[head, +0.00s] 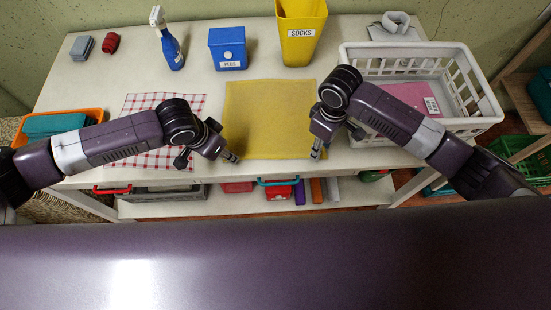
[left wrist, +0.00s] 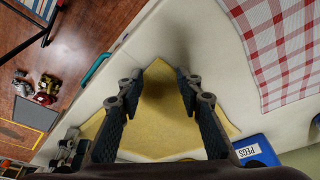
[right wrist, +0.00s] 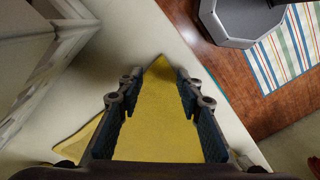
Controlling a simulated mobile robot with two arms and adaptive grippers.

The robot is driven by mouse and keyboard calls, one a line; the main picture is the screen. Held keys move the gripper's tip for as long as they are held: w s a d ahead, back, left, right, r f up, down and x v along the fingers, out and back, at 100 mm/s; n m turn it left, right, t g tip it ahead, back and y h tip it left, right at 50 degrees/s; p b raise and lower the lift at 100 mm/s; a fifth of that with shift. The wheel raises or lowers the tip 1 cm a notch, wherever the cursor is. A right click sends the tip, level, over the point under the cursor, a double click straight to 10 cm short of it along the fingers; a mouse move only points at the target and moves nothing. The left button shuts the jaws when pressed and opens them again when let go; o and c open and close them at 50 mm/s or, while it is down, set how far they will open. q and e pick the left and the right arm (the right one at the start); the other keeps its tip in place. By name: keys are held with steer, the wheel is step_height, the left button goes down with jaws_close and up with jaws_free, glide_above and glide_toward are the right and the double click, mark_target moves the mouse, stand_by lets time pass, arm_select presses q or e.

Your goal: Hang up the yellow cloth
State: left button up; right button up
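The yellow cloth (head: 268,115) lies flat on the white table, between a red-checked cloth and a white basket. My left gripper (head: 231,157) is at its near left corner. In the left wrist view the fingers (left wrist: 160,88) are apart, with a corner of the cloth (left wrist: 160,125) between them. My right gripper (head: 317,152) is at the near right corner. In the right wrist view its fingers (right wrist: 162,88) are also apart, with the cloth corner (right wrist: 160,120) between them. Whether the fingertips touch the cloth or table cannot be told.
On the table (head: 212,87) are the red-checked cloth (head: 150,160), a blue pegs box (head: 227,46), a yellow socks bin (head: 300,30), a spray bottle (head: 168,42), an orange tray (head: 95,113) and the white basket (head: 480,121). A lower shelf (head: 225,202) holds several items.

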arm_select(q)
steer(key=shift+f, duration=0.2)
arm_select(e)
steer(key=shift+f, duration=0.2)
arm_select(q)
steer(key=shift+f, duration=0.15)
steer(key=c, duration=0.5)
arm_select(e)
steer(key=shift+f, duration=0.1)
steer(key=c, duration=0.5)
arm_select(q)
steer(key=shift+f, duration=0.1)
steer(key=c, duration=0.4)
arm_select(e)
steer(key=c, duration=0.4)
arm_select(q)
jaws_close()
arm_select(e)
steer(key=shift+s+f, duration=0.1)
jaws_close()
steer(key=shift+d, duration=0.1)
